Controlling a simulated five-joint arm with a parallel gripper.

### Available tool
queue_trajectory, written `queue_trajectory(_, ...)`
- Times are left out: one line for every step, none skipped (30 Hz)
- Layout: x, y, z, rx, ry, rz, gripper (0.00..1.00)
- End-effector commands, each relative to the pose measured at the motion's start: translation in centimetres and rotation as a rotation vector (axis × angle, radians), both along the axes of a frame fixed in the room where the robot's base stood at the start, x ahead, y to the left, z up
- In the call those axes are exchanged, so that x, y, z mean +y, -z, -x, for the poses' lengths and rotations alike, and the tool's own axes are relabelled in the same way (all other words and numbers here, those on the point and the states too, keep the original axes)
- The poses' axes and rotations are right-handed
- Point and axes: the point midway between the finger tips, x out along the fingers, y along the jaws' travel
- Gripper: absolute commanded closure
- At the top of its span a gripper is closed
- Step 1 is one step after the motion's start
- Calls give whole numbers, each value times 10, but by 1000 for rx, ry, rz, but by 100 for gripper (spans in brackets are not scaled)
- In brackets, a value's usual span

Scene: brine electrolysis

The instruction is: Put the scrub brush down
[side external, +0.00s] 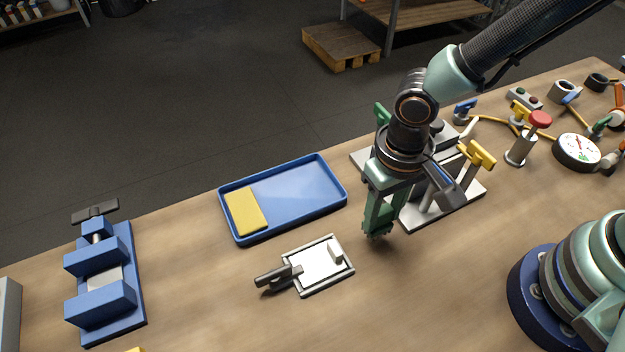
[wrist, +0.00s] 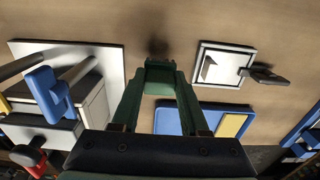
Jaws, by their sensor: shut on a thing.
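My gripper (side external: 376,236) points down over the bare wood, right of the white plate and a little in front of the grey base plate. In the wrist view its green fingers (wrist: 160,68) come together on a small green block, which I take as the scrub brush (wrist: 158,88). It blends with the fingers, and its bristles and handle cannot be made out. A dark shadow lies on the wood just beyond the tips, which look close above the table. Whether the held thing touches the wood cannot be told.
A framed white plate (side external: 318,264) with a dark-handled piece (side external: 274,276) at its edge lies to the left. Behind it is a blue tray (side external: 300,192) with a yellow pad (side external: 245,210). A blue vise (side external: 100,285) stands far left. Bare wood lies in front of the gripper.

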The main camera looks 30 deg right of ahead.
Motion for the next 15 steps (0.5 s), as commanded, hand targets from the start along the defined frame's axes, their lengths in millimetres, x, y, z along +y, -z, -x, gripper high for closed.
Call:
queue_trajectory(-1,8,1,4,0,4,100)
queue_trajectory(-1,12,1,5,0,4,100)
queue_trajectory(-1,16,1,4,0,4,100)
queue_trajectory(-1,20,1,5,0,4,100)
queue_trajectory(-1,22,1,4,0,3,100)
queue_trajectory(0,25,0,3,0,2,100)
queue_trajectory(0,27,0,3,0,2,100)
queue_trajectory(0,28,0,2,0,2,100)
queue_trajectory(0,28,0,2,0,1,100)
queue_trajectory(0,28,0,1,0,1,100)
queue_trajectory(0,28,0,1,0,1,100)
queue_trajectory(0,28,0,0,0,0,100)
queue_trajectory(0,28,0,0,0,0,100)
queue_trajectory(0,28,0,0,0,0,100)
queue_trajectory(0,28,0,1,0,0,100)
